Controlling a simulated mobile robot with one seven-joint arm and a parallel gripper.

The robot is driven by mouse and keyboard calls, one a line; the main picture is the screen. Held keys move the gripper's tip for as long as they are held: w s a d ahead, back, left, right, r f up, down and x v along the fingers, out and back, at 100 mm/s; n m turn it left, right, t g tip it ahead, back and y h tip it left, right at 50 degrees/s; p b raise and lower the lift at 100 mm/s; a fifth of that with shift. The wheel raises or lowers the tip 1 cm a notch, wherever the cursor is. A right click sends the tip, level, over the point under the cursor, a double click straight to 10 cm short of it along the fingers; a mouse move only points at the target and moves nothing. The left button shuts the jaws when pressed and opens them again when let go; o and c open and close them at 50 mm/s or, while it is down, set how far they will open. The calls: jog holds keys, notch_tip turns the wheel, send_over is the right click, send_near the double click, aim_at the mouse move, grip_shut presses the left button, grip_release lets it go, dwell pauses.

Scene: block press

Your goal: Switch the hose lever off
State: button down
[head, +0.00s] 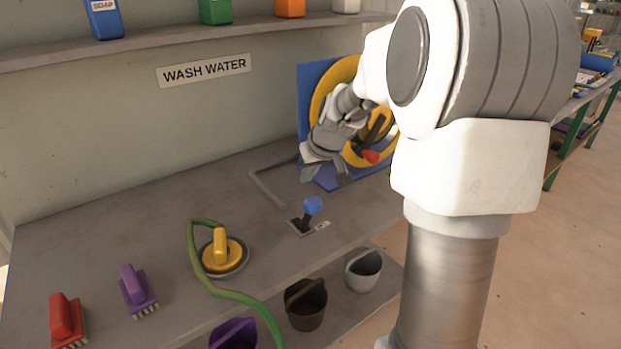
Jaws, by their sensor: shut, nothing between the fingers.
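A lever with a blue knob (313,205) and a dark stem stands on a small grey plate (302,229) on the bench; the stem leans slightly to the right. A small pale mark with unreadable detail is on the plate. My gripper (326,174) is shut and empty, up and to the right of the blue knob, apart from it. Behind it, a yellow ring (319,98) stands on a blue backing (309,78), with a dark bar ending in a red tip (370,156). My arm hides part of the ring.
A green hose (194,255) curves around a yellow-handled round tool (221,250) and over the front edge. Purple (138,290) and red (66,320) brushes lie at left. Buckets (306,303) stand below. A grey bent rail (265,187) is left of my gripper.

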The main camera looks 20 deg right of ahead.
jog(key=s+r, duration=0.6)
jog(key=s, duration=0.1)
jog(key=shift+s+d+p, duration=0.3)
jog(key=shift+s+p, duration=0.05)
jog(key=shift+s, duration=0.05)
jog(key=shift+r, duration=0.1)
